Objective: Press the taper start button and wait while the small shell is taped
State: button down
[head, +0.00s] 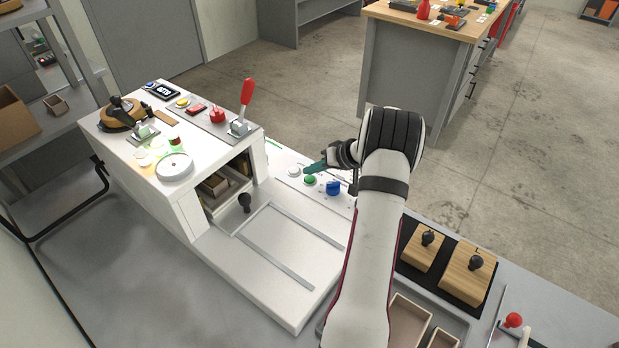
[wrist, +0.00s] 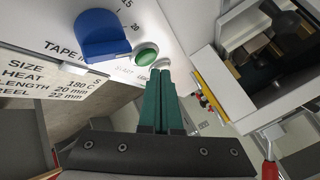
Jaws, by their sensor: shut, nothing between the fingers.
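A green button (head: 310,180) and a white button (head: 294,171) sit on the white panel beside a blue knob (head: 333,187). In the wrist view the green button (wrist: 147,55) shows left of my gripper's (wrist: 158,72) green fingertips, and the white button is mostly behind them. My gripper is shut and empty, its tips close to both buttons. I cannot tell whether they touch either. Brown cardboard, apparently the small shell (head: 214,183), sits inside the white machine's (head: 181,209) front opening; its tape cannot be made out.
A black ball knob (head: 245,202) stands at the opening, before a slotted bed. A red-handled lever (head: 246,92) rises from the machine top. Wooden blocks with black knobs (head: 428,237) and a grey tray with cardboard boxes (head: 406,318) lie right of my arm.

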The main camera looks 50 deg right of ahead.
aim_at(312, 181)
dwell(0.7)
jog(key=shift+f, duration=0.45)
jog(key=shift+f, duration=0.4)
dwell(0.6)
jog(key=shift+r, duration=0.85)
jog(key=shift+r, duration=2.5)
